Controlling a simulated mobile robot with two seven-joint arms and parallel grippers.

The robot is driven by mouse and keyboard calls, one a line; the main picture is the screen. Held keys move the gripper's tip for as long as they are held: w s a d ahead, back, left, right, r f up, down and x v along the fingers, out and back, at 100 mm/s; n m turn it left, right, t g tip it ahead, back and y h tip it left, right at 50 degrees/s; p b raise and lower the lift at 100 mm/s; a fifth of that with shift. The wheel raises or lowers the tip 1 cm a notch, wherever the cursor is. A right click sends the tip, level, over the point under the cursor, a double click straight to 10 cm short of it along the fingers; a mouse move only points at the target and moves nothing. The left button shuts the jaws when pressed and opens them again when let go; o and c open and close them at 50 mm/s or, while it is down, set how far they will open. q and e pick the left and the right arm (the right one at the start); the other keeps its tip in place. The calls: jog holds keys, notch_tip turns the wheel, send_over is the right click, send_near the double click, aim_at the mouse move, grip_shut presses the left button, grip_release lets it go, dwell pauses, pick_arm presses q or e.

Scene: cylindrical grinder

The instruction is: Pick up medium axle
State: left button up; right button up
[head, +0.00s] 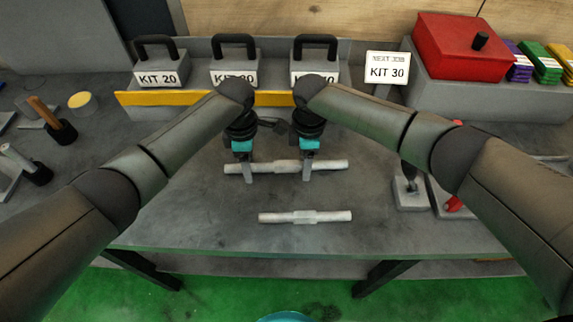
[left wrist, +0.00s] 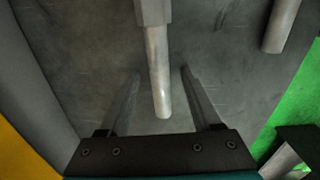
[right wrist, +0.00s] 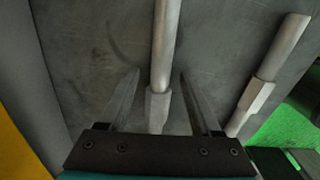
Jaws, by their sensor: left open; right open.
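Two grey metal axles, each with a thicker middle section, lie on the table. The longer axle (head: 276,168) is farther back and the shorter axle (head: 305,217) is nearer the front edge. My left gripper (head: 248,177) is open over the longer axle's left part; in the left wrist view this axle (left wrist: 158,70) lies between the fingers. My right gripper (head: 306,175) is open over its right part; in the right wrist view the axle (right wrist: 163,50) runs between the fingers. No finger visibly touches it. The shorter axle shows at the right in the left wrist view (left wrist: 281,24) and right wrist view (right wrist: 265,80).
Behind the grippers stand several grey kit boxes with black handles, such as KIT 20 (head: 158,70), behind a yellow-edged strip (head: 165,98). A red box (head: 455,50) and a KIT 30 sign (head: 387,69) are at the back right. The front table (head: 210,215) surface is clear around the shorter axle.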

pick_arm(q)
jog(key=shift+c, duration=0.2)
pick_arm(e)
jog(key=shift+c, duration=0.2)
pick_arm(q)
grip_shut()
pick_arm(e)
grip_shut()
pick_arm(q)
jog(key=shift+w+r, duration=0.1)
pick_arm(e)
jog(key=shift+r, duration=0.1)
dwell(0.4)
